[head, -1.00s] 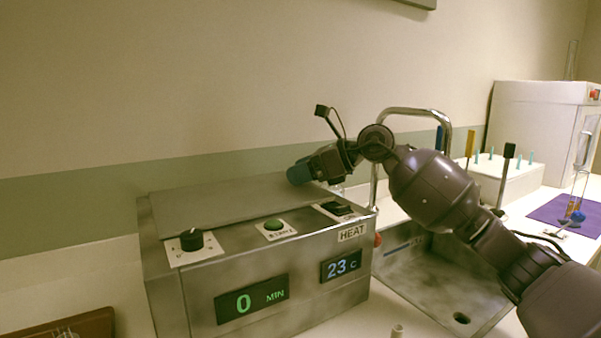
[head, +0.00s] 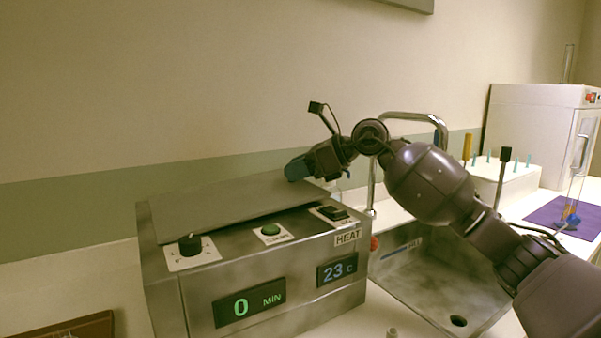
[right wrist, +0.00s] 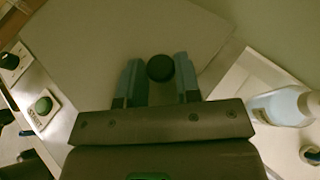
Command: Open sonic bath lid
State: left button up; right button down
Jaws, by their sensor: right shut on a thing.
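The sonic bath (head: 200,318) is a grey metal box with a green "0 MIN" display and a "23 C" display. Its flat grey lid (head: 235,208) lies over the top, its front edge raised slightly with a narrow dark gap beneath. My right gripper (head: 297,169) is at the lid's right end. In the right wrist view its blue fingers (right wrist: 158,78) are shut around a round black knob (right wrist: 160,68) on the lid. The fingers hide the knob in the head view. My left gripper is not in view.
A metal sink (head: 430,275) with a curved faucet (head: 415,116) lies to the right, under my right arm. A white rack (head: 505,182) and a white cabinet (head: 530,125) stand farther right. A bottle (right wrist: 283,107) stands beside the bath. A wall is behind.

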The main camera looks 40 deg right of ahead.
jog(key=a+r+n+g+h+p, duration=0.15)
jog(key=a+r+h+p, duration=0.4)
jog(key=r, duration=0.55)
jog(key=a+r+n+h+p, duration=0.2)
jog(key=a+r+n+p, duration=0.1)
jog(key=a+r+p, duration=0.65)
pick_arm(q)
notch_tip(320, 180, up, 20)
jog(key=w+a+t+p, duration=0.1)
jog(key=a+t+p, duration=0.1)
jog(key=p, duration=0.4)
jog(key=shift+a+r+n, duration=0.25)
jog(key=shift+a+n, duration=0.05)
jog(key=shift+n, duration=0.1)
pick_arm(e)
jog(key=w+a+r+n+h, duration=0.1)
jog(key=a+h, duration=0.3)
jog(key=a, duration=0.7)
jog(key=w+a+r+n+h, duration=0.1)
jog(key=a+h, duration=0.3)
jog(key=a, duration=0.8)
jog(key=shift+r+n, duration=0.3)
jog(key=shift+n, duration=0.35)
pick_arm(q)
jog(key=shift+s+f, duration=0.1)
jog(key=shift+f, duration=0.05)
pick_arm(e)
jog(key=shift+h, duration=0.25)
